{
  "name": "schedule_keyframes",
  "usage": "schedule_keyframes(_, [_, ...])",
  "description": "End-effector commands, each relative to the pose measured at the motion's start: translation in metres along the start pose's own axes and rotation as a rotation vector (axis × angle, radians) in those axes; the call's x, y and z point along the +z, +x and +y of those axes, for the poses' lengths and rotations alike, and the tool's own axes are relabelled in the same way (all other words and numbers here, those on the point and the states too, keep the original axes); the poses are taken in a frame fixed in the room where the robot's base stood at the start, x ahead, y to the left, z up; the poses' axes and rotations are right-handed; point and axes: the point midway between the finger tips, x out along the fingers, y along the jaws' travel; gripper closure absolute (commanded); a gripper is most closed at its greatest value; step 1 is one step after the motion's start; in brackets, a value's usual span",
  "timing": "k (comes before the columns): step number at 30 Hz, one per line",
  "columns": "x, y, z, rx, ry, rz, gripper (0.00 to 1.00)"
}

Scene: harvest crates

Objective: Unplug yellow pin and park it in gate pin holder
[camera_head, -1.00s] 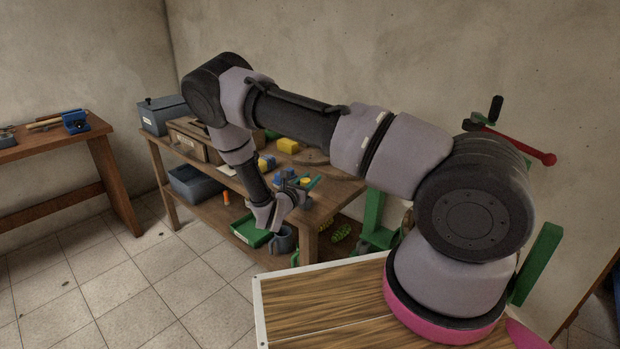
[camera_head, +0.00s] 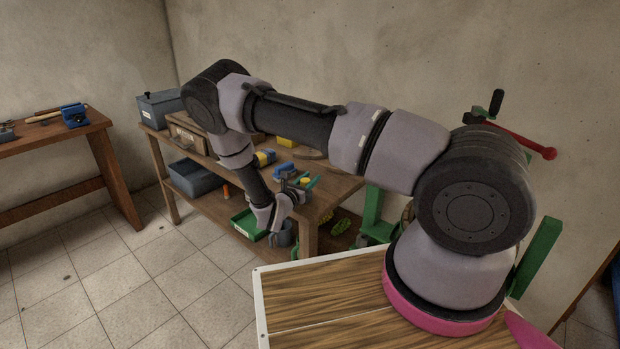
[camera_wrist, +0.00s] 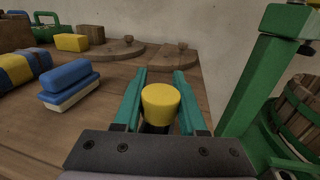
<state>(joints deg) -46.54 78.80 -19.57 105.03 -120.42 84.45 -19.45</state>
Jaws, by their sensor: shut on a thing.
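The yellow pin (camera_wrist: 160,104) shows in the wrist view as a round yellow head between the two teal fingers of my gripper (camera_wrist: 158,112). My gripper is shut on it. The pin's lower part is hidden behind the gripper's dark plate, so I cannot tell whether it sits in a hole. In the head view my gripper (camera_head: 308,184) is at the right front part of the wooden workbench (camera_head: 340,187), with the yellow head (camera_head: 305,181) just visible there. I cannot make out the gate pin holder.
A blue-and-white brush-like block (camera_wrist: 68,84) and a yellow-blue item (camera_wrist: 22,66) lie left on the bench. A yellow block (camera_wrist: 72,42) and round wooden boards (camera_wrist: 105,52) are farther back. A green post (camera_wrist: 262,70) and slatted basket (camera_wrist: 300,105) stand close on the right.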

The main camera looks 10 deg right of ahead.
Motion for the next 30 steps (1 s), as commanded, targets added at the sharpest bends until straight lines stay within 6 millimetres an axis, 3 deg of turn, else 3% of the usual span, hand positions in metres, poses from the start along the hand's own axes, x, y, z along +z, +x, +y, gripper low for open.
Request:
schedule_keyframes(1, [0.000, 0.000, 0.000, 0.000, 0.000, 0.000, 0.52])
schedule_keyframes(3, [0.000, 0.000, 0.000, 0.000, 0.000, 0.000, 0.25])
schedule_keyframes(16, [0.000, -0.009, 0.001, 0.002, 0.000, 0.000, 0.24])
schedule_keyframes(30, [0.000, -0.094, 0.001, 0.003, 0.000, 0.000, 0.24])
